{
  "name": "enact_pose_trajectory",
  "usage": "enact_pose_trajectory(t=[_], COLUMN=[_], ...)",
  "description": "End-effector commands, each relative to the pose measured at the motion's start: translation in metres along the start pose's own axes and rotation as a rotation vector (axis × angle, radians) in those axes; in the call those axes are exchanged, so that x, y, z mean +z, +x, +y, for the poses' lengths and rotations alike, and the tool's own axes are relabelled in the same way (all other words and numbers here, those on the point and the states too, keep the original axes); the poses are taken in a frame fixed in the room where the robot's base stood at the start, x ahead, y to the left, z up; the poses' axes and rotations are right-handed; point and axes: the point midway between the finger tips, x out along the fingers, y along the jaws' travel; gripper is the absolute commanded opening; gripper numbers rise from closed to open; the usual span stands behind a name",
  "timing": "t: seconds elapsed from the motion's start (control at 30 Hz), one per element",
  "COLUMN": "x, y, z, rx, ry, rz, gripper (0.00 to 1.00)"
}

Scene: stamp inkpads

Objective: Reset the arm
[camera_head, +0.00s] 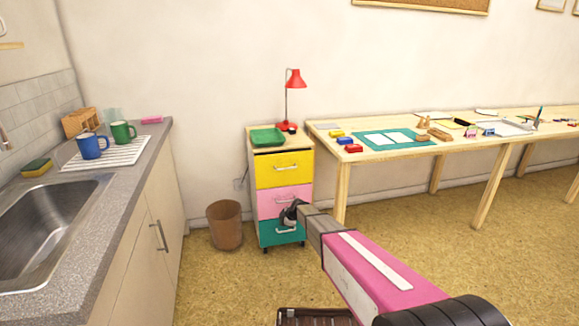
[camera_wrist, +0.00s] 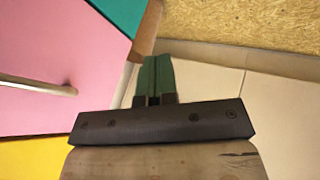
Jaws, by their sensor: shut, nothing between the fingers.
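My gripper (camera_head: 287,213) is at the end of my pink arm, in front of the small drawer cabinet in the head view. In the wrist view its two green fingers (camera_wrist: 157,78) are pressed together with nothing between them. The cabinet has a yellow drawer (camera_head: 270,171) on top, a pink drawer (camera_head: 268,201) in the middle and a teal drawer (camera_head: 270,237) at the bottom. In the wrist view the pink drawer (camera_wrist: 50,55) and its metal handle (camera_wrist: 38,86) are left of the fingers. The fingertips appear apart from the handle.
A brown bin (camera_head: 225,228) stands left of the cabinet. A green tray (camera_head: 266,137) and red lamp (camera_head: 295,80) are on top. A long wooden table (camera_head: 360,155) with stamps and pads is to the right. The sink counter (camera_head: 115,190) is left. Floor between is open.

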Motion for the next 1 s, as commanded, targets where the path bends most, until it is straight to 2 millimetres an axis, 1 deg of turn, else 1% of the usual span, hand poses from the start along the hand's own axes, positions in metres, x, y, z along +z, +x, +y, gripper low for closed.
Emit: enact_pose_trajectory(t=[0.03, 0.07, 0.17, 0.2, 0.37, 0.4, 0.47, 0.5, 0.57, 0.6, 0.67, 0.7, 0.8, 0.9, 1.0], x=[0.002, 0.004, 0.012, 0.015, 0.03, 0.034, 0.039, 0.043, 0.048, 0.05, 0.054, 0.057, 0.062, 0.065, 0.068], y=[-0.016, -0.026, -0.064, -0.082, -0.153, -0.172, -0.198, -0.216, -0.243, -0.261, -0.287, -0.304, -0.341, -0.369, -0.386], z=[-0.01, -0.016, -0.04, -0.052, -0.099, -0.112, -0.132, -0.145, -0.165, -0.178, -0.198, -0.211, -0.241, -0.264, -0.277], rx=[-0.008, -0.017, -0.048, -0.061, -0.099, -0.105, -0.109, -0.109, -0.103, -0.096, -0.079, -0.065, -0.023, 0.023, 0.058], ry=[0.037, 0.067, 0.205, 0.27, 0.552, 0.627, 0.738, 0.813, 0.927, 1.002, 1.116, 1.191, 1.358, 1.489, 1.574], rz=[-0.009, -0.017, -0.054, -0.074, -0.177, -0.207, -0.255, -0.29, -0.342, -0.378, -0.434, -0.472, -0.56, -0.629, -0.674], gripper=[0.0, 0.0, 0.0, 0.0, 0.0, 0.0, 0.0, 0.0, 0.0, 0.0, 0.0, 0.0, 0.0, 0.0, 0.0])
